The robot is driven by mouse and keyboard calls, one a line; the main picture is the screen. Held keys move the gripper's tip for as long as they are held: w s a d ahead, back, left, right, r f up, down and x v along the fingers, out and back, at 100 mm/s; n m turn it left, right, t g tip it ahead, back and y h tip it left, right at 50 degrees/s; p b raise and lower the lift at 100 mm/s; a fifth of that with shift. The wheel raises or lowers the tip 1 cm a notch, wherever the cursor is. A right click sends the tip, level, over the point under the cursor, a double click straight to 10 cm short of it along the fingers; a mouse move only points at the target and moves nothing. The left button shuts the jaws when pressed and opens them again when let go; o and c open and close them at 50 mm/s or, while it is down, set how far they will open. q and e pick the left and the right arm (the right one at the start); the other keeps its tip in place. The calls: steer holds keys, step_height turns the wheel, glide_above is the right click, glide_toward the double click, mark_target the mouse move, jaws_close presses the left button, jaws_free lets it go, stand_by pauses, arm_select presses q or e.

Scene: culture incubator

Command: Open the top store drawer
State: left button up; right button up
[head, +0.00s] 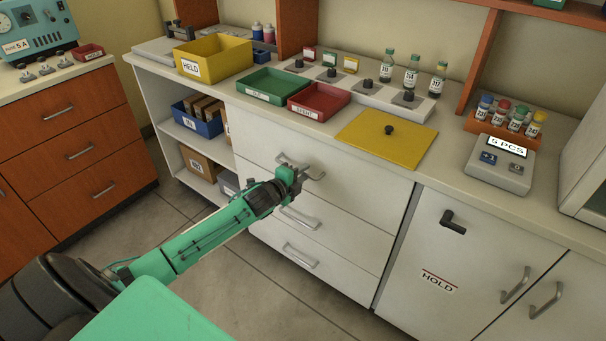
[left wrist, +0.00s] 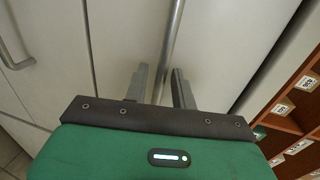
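The top store drawer (head: 350,183) is the uppermost of three white drawers under the counter, and it looks closed flush. Its grey bar handle (head: 313,173) is partly hidden by my left gripper (head: 296,176), which is right at the drawer front. In the left wrist view the two dark fingers of my left gripper (left wrist: 161,75) stand apart. The metal handle bar (left wrist: 172,45) runs up between them, closer to the right finger; I see no clear grip on it. My right gripper is in neither view.
Two lower drawers with handles (head: 300,256) lie below. An open shelf with a blue bin (head: 197,122) is to the left, the HOLD cabinet door (head: 440,255) to the right. The counter holds a yellow bin (head: 213,58), green and red trays, a yellow lid (head: 385,140) and vials.

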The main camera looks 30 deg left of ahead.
arm_select(q)
steer(key=shift+w, duration=0.4)
steer(key=shift+f, duration=0.1)
jaws_close()
steer(key=shift+s, duration=0.1)
